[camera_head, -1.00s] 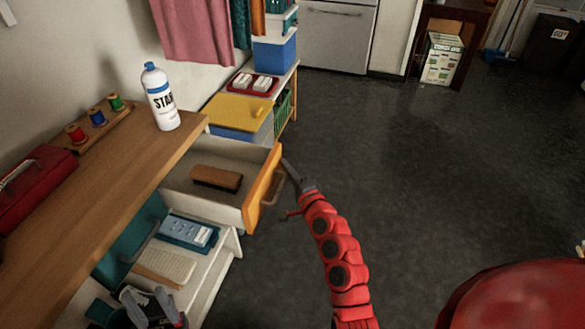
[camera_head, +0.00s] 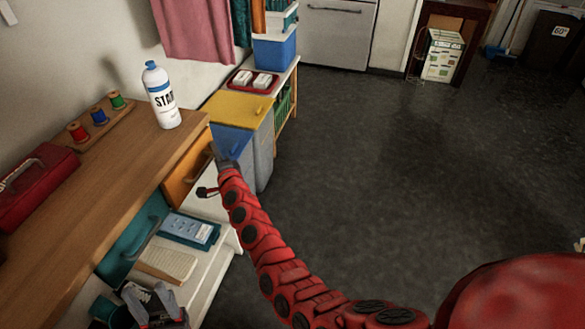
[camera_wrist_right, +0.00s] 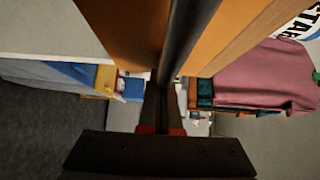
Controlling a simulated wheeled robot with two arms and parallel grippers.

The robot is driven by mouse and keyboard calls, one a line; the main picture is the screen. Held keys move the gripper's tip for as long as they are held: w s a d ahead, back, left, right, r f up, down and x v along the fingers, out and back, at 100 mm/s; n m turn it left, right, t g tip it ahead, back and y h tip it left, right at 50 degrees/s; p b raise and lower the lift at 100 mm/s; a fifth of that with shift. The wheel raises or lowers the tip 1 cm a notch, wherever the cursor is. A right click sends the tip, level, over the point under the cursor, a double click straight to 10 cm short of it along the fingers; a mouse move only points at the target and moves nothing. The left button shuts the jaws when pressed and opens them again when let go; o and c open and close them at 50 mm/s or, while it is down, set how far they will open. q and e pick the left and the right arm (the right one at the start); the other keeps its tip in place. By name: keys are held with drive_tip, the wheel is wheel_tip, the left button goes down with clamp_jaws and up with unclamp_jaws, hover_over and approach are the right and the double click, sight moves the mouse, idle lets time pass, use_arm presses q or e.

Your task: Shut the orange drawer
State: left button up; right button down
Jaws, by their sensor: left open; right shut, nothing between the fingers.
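The orange drawer front (camera_head: 187,172) sits close under the edge of the wooden counter. Its inside and the brown brush are hidden from view. In the right wrist view the orange front (camera_wrist_right: 125,32) fills the top. My right gripper (camera_head: 218,152) is shut and empty. It is at the drawer front by the handle; whether it touches cannot be told. It also shows in the right wrist view (camera_wrist_right: 165,100). My left gripper (camera_head: 150,296) is open, low at the left beside the lower shelves, apart from the drawer.
A white bottle (camera_head: 161,97), thread spools (camera_head: 98,116) and a red toolbox (camera_head: 35,182) stand on the counter (camera_head: 105,205). A yellow-lidded bin (camera_head: 238,108) stands just beyond the drawer. A teal drawer (camera_head: 135,237) is below. The floor at right is clear.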

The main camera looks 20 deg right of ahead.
drive_tip(key=shift+w+a, duration=0.6)
drive_tip(key=shift+a, duration=0.25)
drive_tip(key=shift+a+r, duration=0.1)
